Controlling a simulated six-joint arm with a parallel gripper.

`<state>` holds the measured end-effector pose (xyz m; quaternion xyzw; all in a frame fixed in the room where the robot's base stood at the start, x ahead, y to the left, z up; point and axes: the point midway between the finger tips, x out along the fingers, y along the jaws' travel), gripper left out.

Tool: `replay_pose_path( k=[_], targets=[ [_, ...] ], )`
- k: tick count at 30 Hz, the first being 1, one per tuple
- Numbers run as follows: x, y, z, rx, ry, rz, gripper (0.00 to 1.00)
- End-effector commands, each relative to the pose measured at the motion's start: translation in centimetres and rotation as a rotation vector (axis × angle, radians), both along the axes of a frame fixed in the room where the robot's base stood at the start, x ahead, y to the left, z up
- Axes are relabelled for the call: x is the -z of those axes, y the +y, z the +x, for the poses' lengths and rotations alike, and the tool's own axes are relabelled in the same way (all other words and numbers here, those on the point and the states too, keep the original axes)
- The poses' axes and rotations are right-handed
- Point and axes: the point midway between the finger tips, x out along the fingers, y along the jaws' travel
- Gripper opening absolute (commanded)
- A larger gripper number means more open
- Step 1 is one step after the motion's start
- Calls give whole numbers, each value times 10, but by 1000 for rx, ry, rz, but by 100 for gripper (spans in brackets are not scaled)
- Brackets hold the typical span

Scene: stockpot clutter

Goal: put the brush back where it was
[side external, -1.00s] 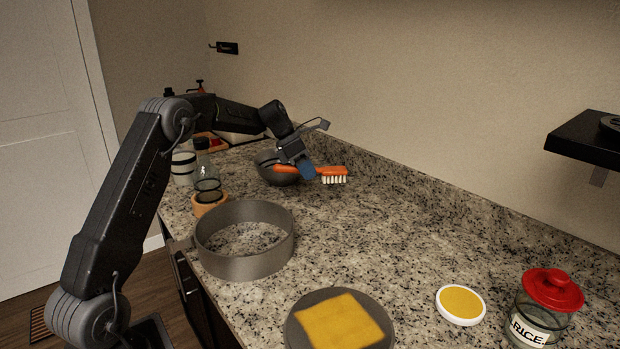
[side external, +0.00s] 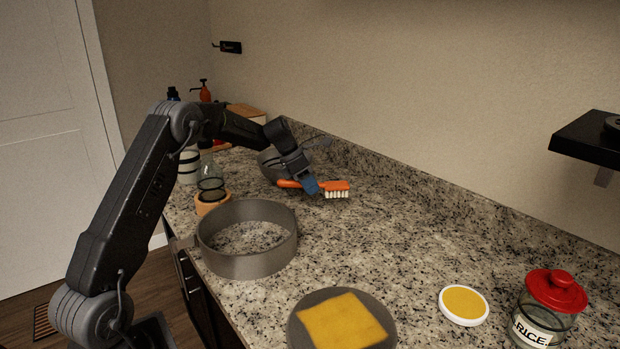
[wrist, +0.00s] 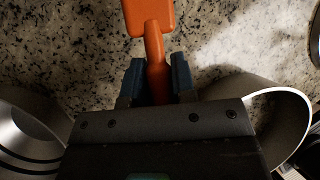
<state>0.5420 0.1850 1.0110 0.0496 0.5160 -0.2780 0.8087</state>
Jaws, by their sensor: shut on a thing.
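An orange brush (side external: 335,187) with white bristles facing down is held in my gripper (side external: 311,187), over the counter near the back wall. The blue fingertips close around its handle. In the wrist view my gripper (wrist: 155,80) is shut on the orange handle (wrist: 155,50), and part of the brush runs past the top edge. I cannot tell whether the bristles touch the counter.
A grey bowl (side external: 268,168) stands just behind my gripper. A large grey ring-shaped pot (side external: 247,262) is nearer. A glass jar (side external: 210,178), a plate with a yellow cloth (side external: 302,325), a white-rimmed yellow disc (side external: 463,305) and a red-lidded rice jar (side external: 540,325) stand around. The counter's right middle is clear.

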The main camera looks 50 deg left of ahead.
Motion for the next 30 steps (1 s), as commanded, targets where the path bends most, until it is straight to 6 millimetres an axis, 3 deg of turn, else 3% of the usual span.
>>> replay_pose_path(
  k=[18,30],
  targets=[
    [44,0,0,0,0,-1,0],
    [50,0,0,0,0,0,0]
  ],
)
